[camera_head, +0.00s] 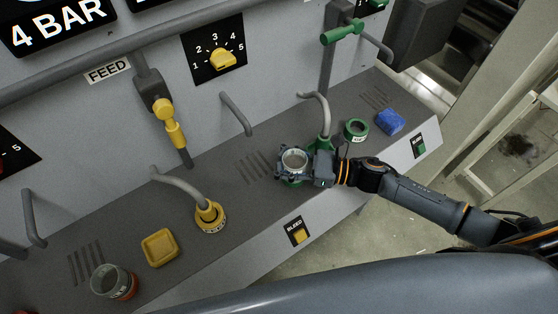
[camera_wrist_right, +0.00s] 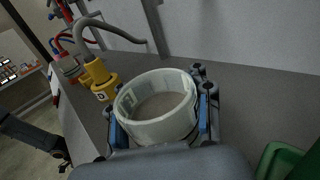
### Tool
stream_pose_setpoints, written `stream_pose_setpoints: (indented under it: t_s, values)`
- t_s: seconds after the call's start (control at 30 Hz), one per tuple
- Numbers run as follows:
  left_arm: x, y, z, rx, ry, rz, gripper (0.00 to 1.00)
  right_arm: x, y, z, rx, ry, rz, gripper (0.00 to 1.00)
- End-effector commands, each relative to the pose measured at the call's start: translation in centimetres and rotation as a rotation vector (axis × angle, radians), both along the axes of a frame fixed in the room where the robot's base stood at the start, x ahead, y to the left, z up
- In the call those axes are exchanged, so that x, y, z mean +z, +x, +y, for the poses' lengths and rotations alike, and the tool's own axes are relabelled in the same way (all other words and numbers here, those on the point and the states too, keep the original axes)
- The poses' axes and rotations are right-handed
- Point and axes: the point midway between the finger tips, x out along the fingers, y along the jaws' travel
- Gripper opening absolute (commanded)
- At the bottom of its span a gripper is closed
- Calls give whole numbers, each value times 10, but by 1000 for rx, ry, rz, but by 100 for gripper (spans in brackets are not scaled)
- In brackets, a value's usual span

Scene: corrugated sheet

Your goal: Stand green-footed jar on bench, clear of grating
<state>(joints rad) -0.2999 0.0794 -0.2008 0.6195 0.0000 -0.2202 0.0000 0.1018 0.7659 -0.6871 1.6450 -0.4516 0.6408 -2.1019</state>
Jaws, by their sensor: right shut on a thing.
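The green-footed jar (camera_head: 294,158) is a pale, open-topped cylinder in the middle of the head view, with a bit of green showing at its base. My right gripper (camera_head: 293,167) is shut around its sides. In the right wrist view the jar's pale rim (camera_wrist_right: 155,87) sits between the fingers (camera_wrist_right: 160,112), and its foot is hidden. The jar is upright, just right of the middle slotted grating (camera_head: 254,168) on the grey bench (camera_head: 245,200). I cannot tell whether its base touches the bench. My left gripper is not in view.
A green-based spout (camera_head: 323,144) stands close behind my right gripper. A yellow-based spout (camera_head: 209,215), yellow dish (camera_head: 159,247) and red-footed jar (camera_head: 112,281) stand left. Bench between jar and yellow spout is partly clear.

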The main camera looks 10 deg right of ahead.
Motion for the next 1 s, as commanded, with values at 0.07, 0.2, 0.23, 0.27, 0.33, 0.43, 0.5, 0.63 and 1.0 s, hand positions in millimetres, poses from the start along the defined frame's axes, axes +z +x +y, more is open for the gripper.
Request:
stream_pose_setpoints:
  t_s: [0.07,0.2,0.23,0.27,0.33,0.43,0.5,0.63,1.0]
  values:
    - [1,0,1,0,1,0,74,-6,0,0,-1,1,-2,0]
    - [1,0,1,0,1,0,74,-9,0,0,0,1,-3,0]
    - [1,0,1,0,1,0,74,-9,0,0,0,1,-3,0]
    - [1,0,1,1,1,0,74,-9,0,0,0,1,-3,0]
    - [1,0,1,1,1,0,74,-9,0,0,0,1,-3,0]
    - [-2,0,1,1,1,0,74,-11,0,0,0,1,-3,0]
    - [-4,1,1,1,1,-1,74,-13,0,0,0,1,-3,0]
    - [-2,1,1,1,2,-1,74,-12,0,0,0,0,-2,59]
    - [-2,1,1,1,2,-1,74,-12,0,0,0,0,-2,72]
